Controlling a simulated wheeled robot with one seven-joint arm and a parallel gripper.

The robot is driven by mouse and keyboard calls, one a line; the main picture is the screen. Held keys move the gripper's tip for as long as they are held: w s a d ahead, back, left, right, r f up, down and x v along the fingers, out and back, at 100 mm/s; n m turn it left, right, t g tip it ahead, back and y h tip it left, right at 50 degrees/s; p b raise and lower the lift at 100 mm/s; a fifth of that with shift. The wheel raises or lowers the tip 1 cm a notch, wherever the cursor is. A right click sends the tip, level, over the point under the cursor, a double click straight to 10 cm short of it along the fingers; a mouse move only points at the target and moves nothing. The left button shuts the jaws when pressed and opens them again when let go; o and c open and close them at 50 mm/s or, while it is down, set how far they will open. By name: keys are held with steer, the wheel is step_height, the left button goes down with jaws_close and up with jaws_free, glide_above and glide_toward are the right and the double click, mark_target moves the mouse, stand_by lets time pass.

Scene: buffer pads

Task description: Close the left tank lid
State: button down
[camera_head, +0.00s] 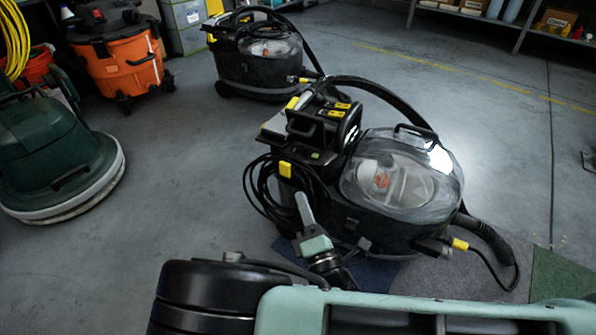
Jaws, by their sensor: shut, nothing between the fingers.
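A black carpet-cleaning machine (375,235) with a clear domed tank cover (425,207) stands at centre right. On its left side a black box-like part with yellow clips (335,113) stands raised, with a grey flat panel (275,124) beside it. I cannot tell for certain which part is the left tank lid, or how far it is open. My gripper (302,200) is shut and empty, its grey fingers pointing up in front of the machine's left side, near the coiled black cable. Whether it touches the machine cannot be told.
A second similar machine (258,72) stands behind. An orange vacuum (122,68) and a green floor scrubber (50,150) stand at the left. A black hose (487,236) lies at the right. Shelves line the back right.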

mark_target(301, 114)
steer(key=d+r+b+x, duration=0.1)
steer(key=b+x, duration=0.4)
steer(key=x, duration=0.7)
steer(key=shift+w+d+r+b, duration=0.2)
steer(key=shift+w+d+b, duration=0.1)
steer(key=shift+w+d, duration=0.25)
steer(key=shift+s+d+r, duration=0.1)
steer(key=shift+d, duration=0.05)
